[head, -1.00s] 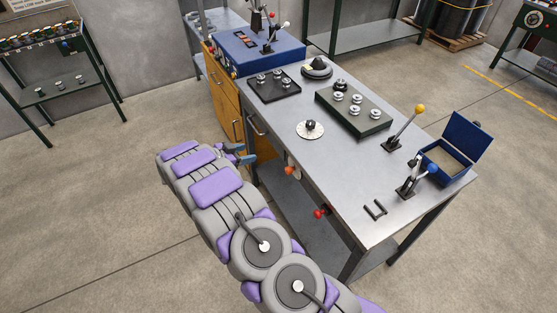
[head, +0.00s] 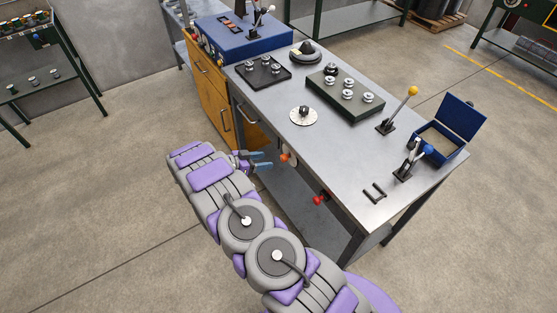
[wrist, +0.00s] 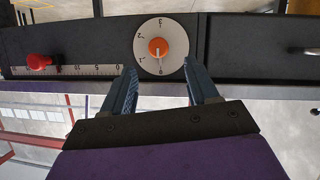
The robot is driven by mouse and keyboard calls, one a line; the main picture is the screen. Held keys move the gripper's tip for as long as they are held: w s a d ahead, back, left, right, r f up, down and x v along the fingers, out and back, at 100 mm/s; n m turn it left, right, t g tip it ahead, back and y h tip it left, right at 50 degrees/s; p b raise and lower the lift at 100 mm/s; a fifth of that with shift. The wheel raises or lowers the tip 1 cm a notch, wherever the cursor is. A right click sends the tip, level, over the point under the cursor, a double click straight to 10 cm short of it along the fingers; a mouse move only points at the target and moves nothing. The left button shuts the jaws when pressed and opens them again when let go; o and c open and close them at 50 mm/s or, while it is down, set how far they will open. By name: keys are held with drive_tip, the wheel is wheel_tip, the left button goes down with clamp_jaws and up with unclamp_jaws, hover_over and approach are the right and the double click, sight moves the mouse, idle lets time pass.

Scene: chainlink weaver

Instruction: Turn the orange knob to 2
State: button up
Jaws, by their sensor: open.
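The orange knob (wrist: 158,47) sits at the centre of a round white dial (wrist: 175,63) on the bench's dark front edge. The dial has small marks around its rim; the knob's pale pointer line points toward the bottom of the wrist picture. In the head view the knob (head: 290,158) shows below the bench top's front edge. My gripper (wrist: 159,72) is open and empty, its blue fingers on either side of the dial's lower part, apart from the knob. In the head view my gripper (head: 266,160) is just left of the knob.
A red slider knob (wrist: 38,62) sits over a ruled scale beside the dial; it also shows in the head view (head: 319,199). Levers, a blue box (head: 455,130) and trays stand on the bench top (head: 335,150).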

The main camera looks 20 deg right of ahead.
sight(281, 158)
drive_tip(key=b+x, duration=0.1)
drive_tip(key=x, duration=0.8)
drive_tip(key=shift+r, duration=0.2)
drive_tip(key=shift+a+r, duration=0.1)
drive_tip(key=shift+a, duration=0.55)
drive_tip(key=shift+c, duration=0.6)
drive_tip(key=shift+d, duration=0.6)
drive_tip(key=c, duration=0.5)
drive_tip(key=shift+c, duration=1.4)
drive_tip(key=shift+a, duration=0.2)
drive_tip(key=shift+c, duration=0.7)
